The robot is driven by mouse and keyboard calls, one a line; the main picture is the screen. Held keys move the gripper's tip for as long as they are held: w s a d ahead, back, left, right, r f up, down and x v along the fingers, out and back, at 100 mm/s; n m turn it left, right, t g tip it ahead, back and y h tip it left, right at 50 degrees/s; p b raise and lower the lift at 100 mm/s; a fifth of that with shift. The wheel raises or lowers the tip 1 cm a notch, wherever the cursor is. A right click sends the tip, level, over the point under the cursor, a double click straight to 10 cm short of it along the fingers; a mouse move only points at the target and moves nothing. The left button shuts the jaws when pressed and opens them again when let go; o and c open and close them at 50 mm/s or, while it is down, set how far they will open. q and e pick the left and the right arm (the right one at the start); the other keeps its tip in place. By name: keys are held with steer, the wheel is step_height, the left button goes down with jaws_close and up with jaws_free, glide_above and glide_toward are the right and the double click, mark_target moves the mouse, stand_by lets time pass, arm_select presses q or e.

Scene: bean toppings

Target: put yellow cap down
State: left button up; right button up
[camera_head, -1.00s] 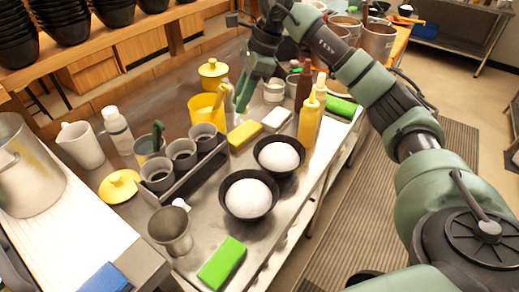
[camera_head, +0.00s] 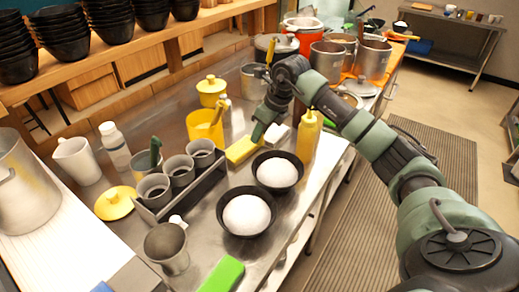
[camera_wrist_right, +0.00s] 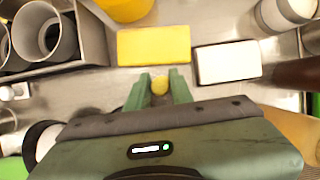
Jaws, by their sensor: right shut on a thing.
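My right gripper (camera_head: 261,131) points down over the steel counter, just right of the yellow sponge (camera_head: 243,149) in the head view. In the right wrist view, its green fingers (camera_wrist_right: 160,88) are shut on a small round yellow cap (camera_wrist_right: 160,85). The cap is below the yellow block (camera_wrist_right: 153,46) and left of the white block (camera_wrist_right: 228,62) in that picture. In the head view the cap is hidden by the fingers. I cannot tell whether it touches the counter. My left gripper is not in view.
Two black bowls with white contents (camera_head: 247,215) (camera_head: 277,172) stand close in front of my right gripper. A yellow squeeze bottle (camera_head: 308,138) stands to the right. A yellow jug (camera_head: 205,128), a rack of grey cups (camera_head: 185,190) and a yellow lid (camera_head: 115,203) are to the left.

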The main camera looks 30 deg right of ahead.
step_height(320, 180, down, 7)
steer(key=shift+p, duration=0.4)
steer(key=shift+f, duration=0.2)
steer(key=o, duration=0.6)
steer(key=shift+o, duration=0.2)
steer(key=shift+r, duration=0.15)
steer(key=b+v, duration=0.1)
steer(key=v, duration=1.1)
steer(key=shift+s, duration=0.1)
